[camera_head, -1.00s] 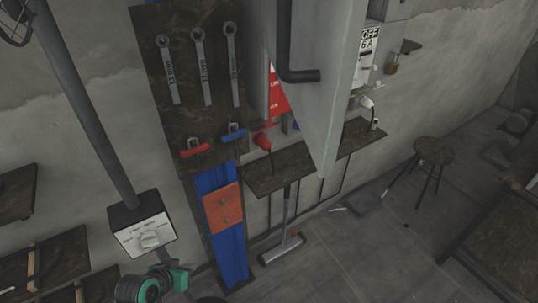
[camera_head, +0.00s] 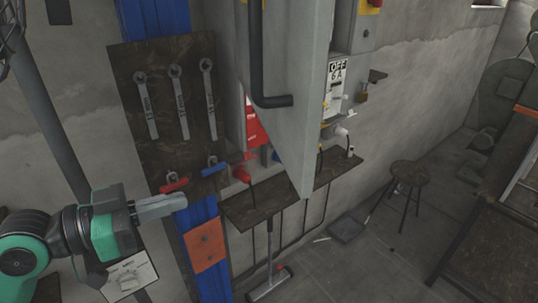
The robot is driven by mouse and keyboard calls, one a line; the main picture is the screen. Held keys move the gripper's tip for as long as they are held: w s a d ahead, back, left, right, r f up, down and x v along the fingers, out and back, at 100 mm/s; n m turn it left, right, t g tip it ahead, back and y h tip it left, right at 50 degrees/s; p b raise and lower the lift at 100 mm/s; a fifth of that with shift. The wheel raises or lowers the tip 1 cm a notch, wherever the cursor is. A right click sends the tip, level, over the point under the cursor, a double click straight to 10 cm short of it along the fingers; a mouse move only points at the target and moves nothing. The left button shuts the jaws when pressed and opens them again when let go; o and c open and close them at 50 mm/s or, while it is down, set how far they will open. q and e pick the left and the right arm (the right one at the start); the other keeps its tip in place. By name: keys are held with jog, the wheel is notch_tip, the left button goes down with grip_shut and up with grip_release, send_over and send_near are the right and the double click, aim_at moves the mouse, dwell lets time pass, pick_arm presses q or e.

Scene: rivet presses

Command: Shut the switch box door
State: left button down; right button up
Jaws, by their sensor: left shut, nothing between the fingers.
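The switch box door (camera_head: 312,110) is a tall grey panel in the middle of the head view. It stands open, swung out from the wall toward me, with a dark bent handle (camera_head: 257,75) on its face. Beside and behind it show a red label (camera_head: 256,126) and a panel marked OFF (camera_head: 337,88). My left gripper (camera_head: 184,202) is at the lower left, shut and empty, its fingers pointing right. It is left of the door and below the wrench board, apart from the door. My right gripper is out of view.
A dark board (camera_head: 150,112) with several wrenches hangs left of the door. A shelf (camera_head: 262,204) with cables runs below the door. A blue post (camera_head: 201,222) with an orange plate stands under the board. A stool (camera_head: 409,174) stands on the floor at right.

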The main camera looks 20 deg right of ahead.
pick_arm(q)
jog(key=s+r+m+g+h, duration=0.1)
jog(key=s+r+m+g, duration=0.3)
jog(key=s+r, duration=0.5)
jog(key=p, duration=0.7)
send_near(295, 152)
jog(key=shift+g, duration=0.4)
jog(key=d, duration=0.5)
jog(key=shift+d+f+p, duration=0.15)
jog(key=shift+d+p, duration=0.15)
jog(key=shift+d, duration=0.65)
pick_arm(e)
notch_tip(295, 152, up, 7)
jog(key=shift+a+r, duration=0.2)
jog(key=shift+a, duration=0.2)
